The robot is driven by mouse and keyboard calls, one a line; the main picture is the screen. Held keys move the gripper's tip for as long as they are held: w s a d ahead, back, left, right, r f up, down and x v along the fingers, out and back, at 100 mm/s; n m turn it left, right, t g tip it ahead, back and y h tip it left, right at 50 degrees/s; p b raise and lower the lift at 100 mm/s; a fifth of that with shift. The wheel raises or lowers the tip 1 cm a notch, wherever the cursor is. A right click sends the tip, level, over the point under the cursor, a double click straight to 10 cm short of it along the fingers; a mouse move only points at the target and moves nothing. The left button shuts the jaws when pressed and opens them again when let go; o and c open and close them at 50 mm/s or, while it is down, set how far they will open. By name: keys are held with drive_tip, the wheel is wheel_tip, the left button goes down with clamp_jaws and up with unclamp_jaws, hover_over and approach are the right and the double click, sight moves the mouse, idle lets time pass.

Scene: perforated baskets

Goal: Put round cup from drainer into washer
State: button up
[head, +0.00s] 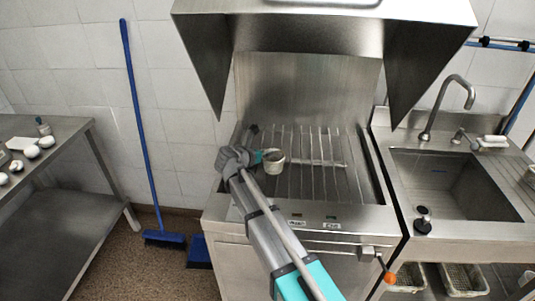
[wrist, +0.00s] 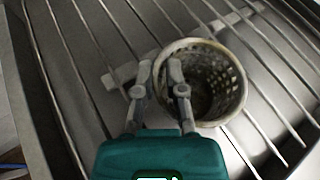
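The round cup (head: 274,164) is a small, pale, perforated basket-like cup. It stands on the ribbed steel drainer (head: 345,190) under the hood, mouth up. In the wrist view the cup (wrist: 232,95) shows its round rim and rows of holes, and it looks empty. My gripper (wrist: 160,72) is at its left side. One finger is outside the near-left wall and the other reaches over the rim into the mouth. The fingers are apart, with the wall between them; I see no clear grip. In the head view my gripper (head: 262,155) is beside the cup, partly hidden by my arm.
A steel sink (head: 455,185) with a tap (head: 450,92) is at the right, with baskets (head: 465,278) on a shelf below. A low steel hood (head: 325,40) overhangs the drainer. A side table (head: 60,135) with small white items stands left, near a blue broom (head: 140,120).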

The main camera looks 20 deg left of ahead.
drive_tip(key=o, duration=0.3)
drive_tip(key=shift+r, duration=0.15)
drive_tip(key=p+v, duration=0.5)
drive_tip(key=v, duration=0.7)
idle(0.6)
